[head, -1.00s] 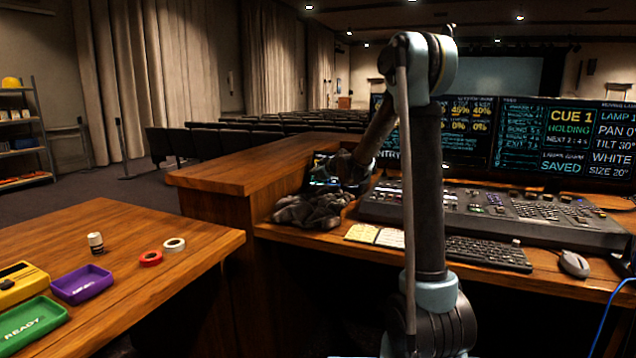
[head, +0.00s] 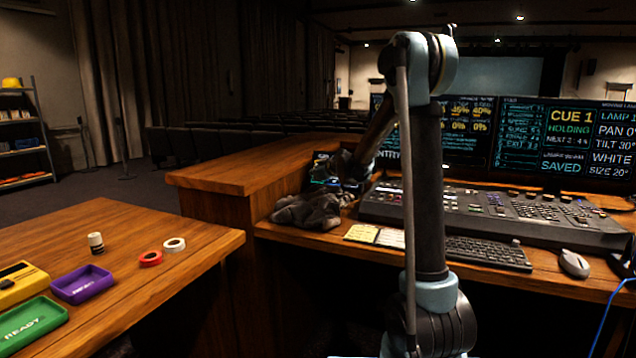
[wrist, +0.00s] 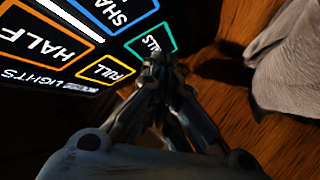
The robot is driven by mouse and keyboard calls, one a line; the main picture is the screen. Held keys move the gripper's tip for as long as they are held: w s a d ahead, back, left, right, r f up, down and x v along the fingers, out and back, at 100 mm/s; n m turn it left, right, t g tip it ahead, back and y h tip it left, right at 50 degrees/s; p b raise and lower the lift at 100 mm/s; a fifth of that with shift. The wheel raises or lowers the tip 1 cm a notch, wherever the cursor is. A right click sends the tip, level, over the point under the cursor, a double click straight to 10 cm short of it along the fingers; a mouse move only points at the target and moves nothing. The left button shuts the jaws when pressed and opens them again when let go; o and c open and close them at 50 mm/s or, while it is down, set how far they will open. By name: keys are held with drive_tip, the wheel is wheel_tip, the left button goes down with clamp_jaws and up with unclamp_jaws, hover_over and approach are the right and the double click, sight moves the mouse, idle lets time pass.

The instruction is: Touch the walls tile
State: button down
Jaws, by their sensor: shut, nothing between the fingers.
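A dark touch panel (head: 319,161) stands on the desk in a corner beside the raised wooden ledge, mostly behind my gripper in the head view. In the wrist view, the walls tile (wrist: 151,40) has a teal outline, and its lettering is partly hidden by my fingertips. My gripper (wrist: 160,60) is shut and empty. Its tips overlap the lower edge of the walls tile in the picture; I cannot tell whether they touch it. The yellow-outlined FULL tile (wrist: 105,70) is just left of the tips. The orange-outlined HALF tile (wrist: 45,38) is further left.
A crumpled grey cloth (head: 306,211) lies in front of the panel; it also shows right of my gripper in the wrist view (wrist: 290,70). The mixing console (head: 490,212), keyboard (head: 488,252) and mouse (head: 574,264) are to the right.

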drive_tip(key=shift+s+a+r, duration=0.1)
drive_tip(key=shift+s+r, duration=0.1)
drive_tip(key=shift+s, duration=0.15)
drive_tip(key=shift+s+a+r, duration=0.25)
drive_tip(key=shift+s+r, duration=0.15)
drive_tip(key=shift+s, duration=0.3)
drive_tip(key=shift+s+a+r, duration=0.3)
drive_tip(key=shift+s+r, duration=0.1)
drive_tip(key=shift+s, duration=0.3)
drive_tip(key=shift+s+a+r, duration=0.25)
drive_tip(key=shift+s+r, duration=0.15)
drive_tip(key=shift+s, duration=0.3)
